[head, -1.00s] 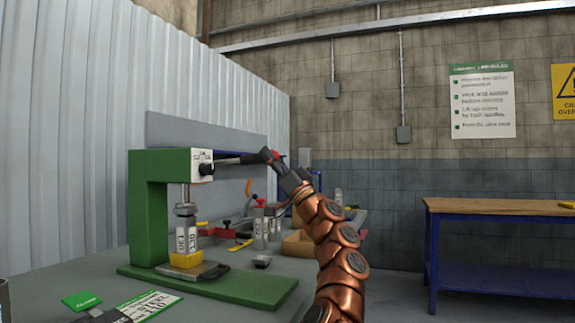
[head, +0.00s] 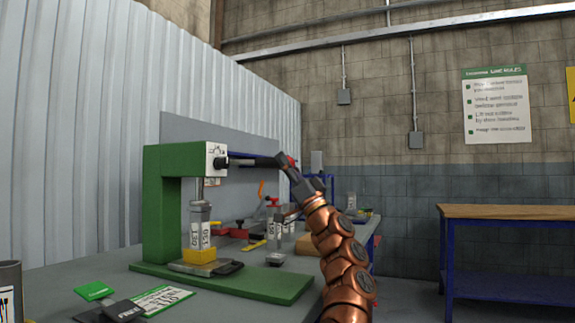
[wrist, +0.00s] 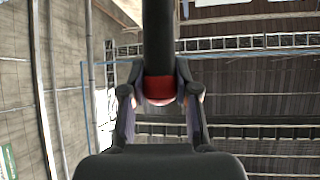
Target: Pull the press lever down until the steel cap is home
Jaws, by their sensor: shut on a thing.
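The green press (head: 160,210) stands on the bench at left, with its ram (head: 199,190) pointing down over a labelled cylinder (head: 200,235) in a yellow holder (head: 199,257). The steel cap (head: 200,207) appears to sit on the cylinder's top, under the ram; I cannot tell how far it is seated. The black lever (head: 255,160) sticks out to the right from the press head, nearly level. My gripper (head: 289,164) is shut on the lever's red end, which shows between the fingers in the wrist view (wrist: 160,88).
A green card (head: 94,291), a printed sheet (head: 165,298) and a grey cup (head: 10,290) lie or stand at the bench's front left. A wooden-topped table (head: 510,212) stands at right.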

